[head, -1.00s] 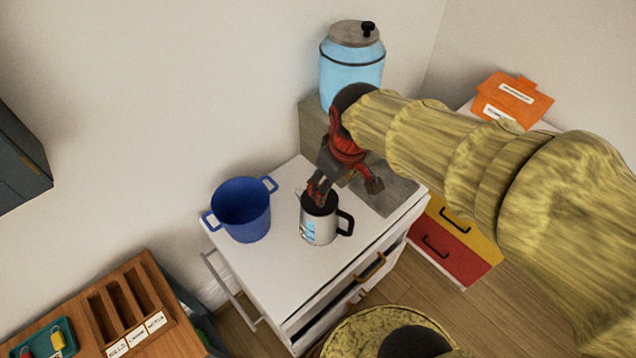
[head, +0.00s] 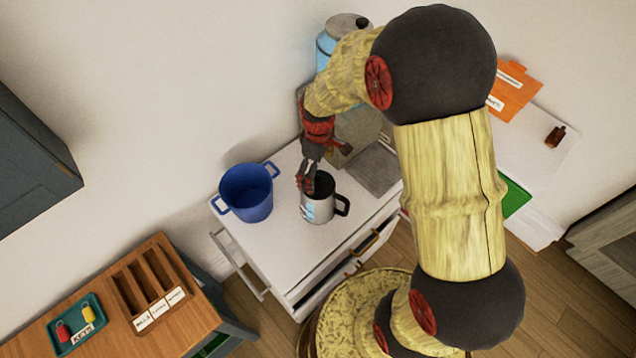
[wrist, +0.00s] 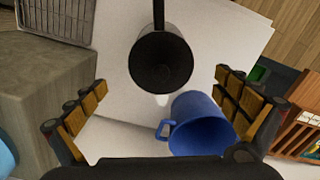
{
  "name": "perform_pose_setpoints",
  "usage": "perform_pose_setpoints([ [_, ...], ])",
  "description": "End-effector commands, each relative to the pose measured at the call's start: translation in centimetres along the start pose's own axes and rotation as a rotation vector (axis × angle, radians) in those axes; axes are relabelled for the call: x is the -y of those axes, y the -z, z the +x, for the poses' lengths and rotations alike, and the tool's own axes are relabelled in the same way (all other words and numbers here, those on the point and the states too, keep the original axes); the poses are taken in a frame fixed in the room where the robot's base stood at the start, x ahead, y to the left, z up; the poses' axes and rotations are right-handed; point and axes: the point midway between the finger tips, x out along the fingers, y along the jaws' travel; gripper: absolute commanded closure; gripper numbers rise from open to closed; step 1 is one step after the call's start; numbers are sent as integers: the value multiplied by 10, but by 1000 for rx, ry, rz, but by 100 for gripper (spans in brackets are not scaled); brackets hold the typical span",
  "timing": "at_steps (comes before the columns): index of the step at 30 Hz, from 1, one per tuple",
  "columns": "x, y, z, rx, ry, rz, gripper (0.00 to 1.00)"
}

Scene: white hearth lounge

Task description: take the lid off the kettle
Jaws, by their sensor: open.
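The kettle (head: 318,210) is a silver-grey pot with a black handle at its right, upright on a white cabinet top. In the wrist view its round dark top, where the lid (wrist: 163,62) sits, shows with a small knob-like spot near the middle. The handle points to the top of that view and the pale spout to the bottom. My gripper (head: 307,184) is over the kettle, pointing down. In the wrist view the fingers of my gripper (wrist: 161,82) are wide apart with nothing between them; the kettle top lies between and beyond their tips.
A blue two-handled pot (head: 247,194) stands just left of the kettle. A grey ribbed panel (head: 374,170) lies right of it on the cabinet top (head: 275,250). A blue jar (head: 325,45) stands behind my arm. A wooden organiser (head: 150,285) is at the lower left.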

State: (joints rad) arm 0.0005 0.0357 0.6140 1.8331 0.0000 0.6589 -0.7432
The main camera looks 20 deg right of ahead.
Motion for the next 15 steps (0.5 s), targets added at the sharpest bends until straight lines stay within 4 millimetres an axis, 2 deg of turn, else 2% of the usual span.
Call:
perform_pose_setpoints([
  [7, 2, -3, 36, 1, 1, 1, 0],
  [15, 2, -3, 42, -2, -1, 2, 0],
])
